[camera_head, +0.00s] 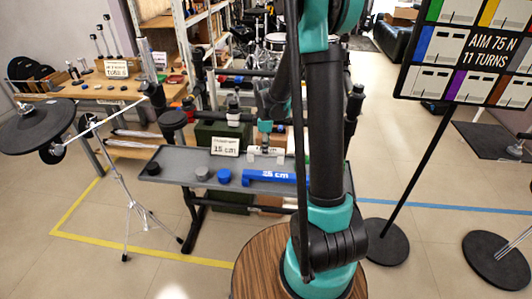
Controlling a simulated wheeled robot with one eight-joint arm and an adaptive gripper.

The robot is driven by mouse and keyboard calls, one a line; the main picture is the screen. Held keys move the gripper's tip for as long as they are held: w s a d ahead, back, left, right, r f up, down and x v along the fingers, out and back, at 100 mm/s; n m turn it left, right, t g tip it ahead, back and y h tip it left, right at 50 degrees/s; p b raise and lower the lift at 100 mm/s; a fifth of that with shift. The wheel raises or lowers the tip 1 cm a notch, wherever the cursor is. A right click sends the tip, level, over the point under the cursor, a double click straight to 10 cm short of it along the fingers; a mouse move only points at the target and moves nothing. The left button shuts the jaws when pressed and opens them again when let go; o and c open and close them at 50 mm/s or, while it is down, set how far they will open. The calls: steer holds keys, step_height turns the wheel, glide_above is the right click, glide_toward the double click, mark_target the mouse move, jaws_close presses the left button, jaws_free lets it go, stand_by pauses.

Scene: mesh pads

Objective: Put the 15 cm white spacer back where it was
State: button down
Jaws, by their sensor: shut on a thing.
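My gripper (265,146) is over the back of the grey tray table, to the right of a white card (225,146) that reads 15 cm. It is shut on a small white piece, which looks like the white spacer (266,158). My arm hides things to the right, and the spacer is too small to tell whether it touches the tray. A blue spacer (270,177) with white lettering lies on the tray (178,163) in front of it.
A grey knob (202,173), a dark blue knob (224,176) and a dark one (153,168) stand on the tray's left half. A drum pad (36,126) on a stand is at left. A sign (476,55) on a pole is at right.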

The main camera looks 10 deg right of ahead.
steer(key=shift+f, duration=1.25)
steer(key=shift+f, duration=0.1)
steer(key=c, duration=1.2)
jaws_free()
step_height(320, 180, up, 12)
steer(key=s+d+f+m+t, duration=0.1)
steer(key=s+m, duration=0.3)
steer(key=s, duration=0.3)
steer(key=s+d+f+m+t, duration=0.1)
steer(key=s+f+m, duration=0.1)
steer(key=s+m, duration=0.3)
steer(key=s+d+f+m+t, duration=0.2)
steer(key=s+m, duration=0.3)
steer(key=s, duration=0.5)
steer(key=shift+f, duration=0.2)
